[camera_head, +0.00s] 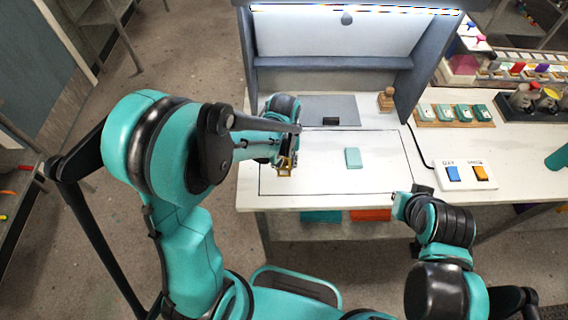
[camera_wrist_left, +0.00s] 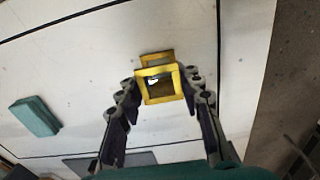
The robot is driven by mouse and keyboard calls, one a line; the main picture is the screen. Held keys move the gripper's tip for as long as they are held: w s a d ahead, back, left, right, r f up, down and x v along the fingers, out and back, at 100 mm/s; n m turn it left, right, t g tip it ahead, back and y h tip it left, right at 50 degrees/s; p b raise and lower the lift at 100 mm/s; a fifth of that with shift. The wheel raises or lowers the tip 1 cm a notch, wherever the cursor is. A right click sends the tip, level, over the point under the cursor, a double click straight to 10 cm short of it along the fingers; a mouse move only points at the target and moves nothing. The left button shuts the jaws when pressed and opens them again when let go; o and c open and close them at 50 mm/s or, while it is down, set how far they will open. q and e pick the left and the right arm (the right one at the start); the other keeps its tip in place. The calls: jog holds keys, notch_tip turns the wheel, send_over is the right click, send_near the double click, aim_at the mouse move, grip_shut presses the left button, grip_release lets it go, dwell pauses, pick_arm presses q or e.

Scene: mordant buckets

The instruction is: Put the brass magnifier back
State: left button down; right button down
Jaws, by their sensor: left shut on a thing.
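The brass magnifier, a small yellow square folding frame, shows in the left wrist view (camera_wrist_left: 146,99) between my left fingertips. In the head view the magnifier (camera_head: 285,172) is a small brass shape at the tip of my left gripper (camera_head: 287,160), over the left part of the white worktop. My left gripper (camera_wrist_left: 161,82) is shut on it. Whether the magnifier touches the worktop is hard to tell. My right gripper (camera_head: 414,192) is by the front edge at the right, small and partly hidden by its own arm; its fingers cannot be made out.
A teal block (camera_head: 353,158) lies on the worktop (camera_head: 315,180) right of my left gripper. A grey mat (camera_head: 345,106) with a small black block (camera_head: 330,121) is behind. A wooden stamp (camera_head: 386,101) stands back right. A switch panel (camera_head: 480,173) is at right. The front middle is clear.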

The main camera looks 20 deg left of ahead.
aim_at(284, 163)
pick_arm(q)
jog(key=shift+s+f, duration=0.1)
jog(key=c, duration=1)
grip_release()
notch_tip(284, 163, up, 11)
jog(key=p, duration=0.3)
jog(key=s+a+r+m+t, duration=0.1)
jog(key=s+a+r+t, duration=0.1)
jog(key=s, duration=0.3)
jog(key=s+a+r+m+t, duration=0.2)
jog(key=s+r+t, duration=0.3)
jog(key=shift+a, duration=0.35)
jog(key=shift+f, duration=0.1)
